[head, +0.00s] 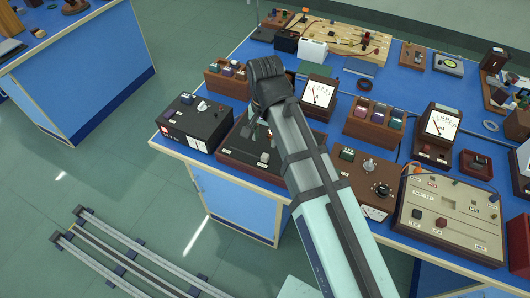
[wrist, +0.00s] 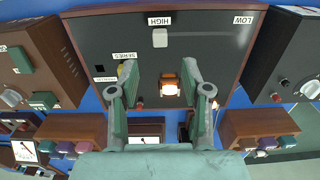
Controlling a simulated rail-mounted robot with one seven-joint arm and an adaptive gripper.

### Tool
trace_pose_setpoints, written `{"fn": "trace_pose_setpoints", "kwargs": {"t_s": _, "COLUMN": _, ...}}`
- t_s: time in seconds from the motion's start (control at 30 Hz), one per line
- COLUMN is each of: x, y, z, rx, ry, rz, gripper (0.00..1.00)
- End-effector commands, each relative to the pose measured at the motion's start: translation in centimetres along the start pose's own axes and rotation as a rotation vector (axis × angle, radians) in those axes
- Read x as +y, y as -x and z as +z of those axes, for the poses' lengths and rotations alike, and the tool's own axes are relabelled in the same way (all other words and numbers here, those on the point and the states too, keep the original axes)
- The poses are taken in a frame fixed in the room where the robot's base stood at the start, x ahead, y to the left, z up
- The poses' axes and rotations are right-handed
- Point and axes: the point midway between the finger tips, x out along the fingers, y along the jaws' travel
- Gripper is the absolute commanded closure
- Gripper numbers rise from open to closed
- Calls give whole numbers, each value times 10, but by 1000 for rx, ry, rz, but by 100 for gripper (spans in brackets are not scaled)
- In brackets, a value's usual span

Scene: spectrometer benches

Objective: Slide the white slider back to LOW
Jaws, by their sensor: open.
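The white slider (wrist: 160,38) is a small pale square knob on the dark panel (wrist: 110,42) of a wood-edged box. It sits right beside the HIGH label (wrist: 159,21) in the wrist view. The LOW label (wrist: 243,19) is further right on the same edge. In the head view the slider (head: 264,157) shows on the near part of the box, left of my arm. My gripper (wrist: 158,72) is open and empty over the panel, its two fingers apart. The slider lies beyond the fingertips, not between them. In the head view my arm hides much of the box.
A glowing lamp in an orange holder (wrist: 170,88) shows between my fingers. A SERIES label (wrist: 124,56) and small knobs are on the panel. A black box (head: 195,118) stands close on the left, a brown box with dials (head: 364,187) on the right, and a meter (head: 319,94) behind.

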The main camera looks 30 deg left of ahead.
Motion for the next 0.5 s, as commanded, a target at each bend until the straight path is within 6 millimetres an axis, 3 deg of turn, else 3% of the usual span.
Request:
{"fn": "trace_pose_setpoints", "kwargs": {"t_s": 0.3, "x": 1, "y": -51, "z": 1, "rx": -2, "ry": 0, "rz": 2, "gripper": 52}}
{"fn": "trace_pose_setpoints", "kwargs": {"t_s": 0.5, "x": 0, "y": -75, "z": 0, "rx": -1, "ry": 0, "rz": 1, "gripper": 52}}
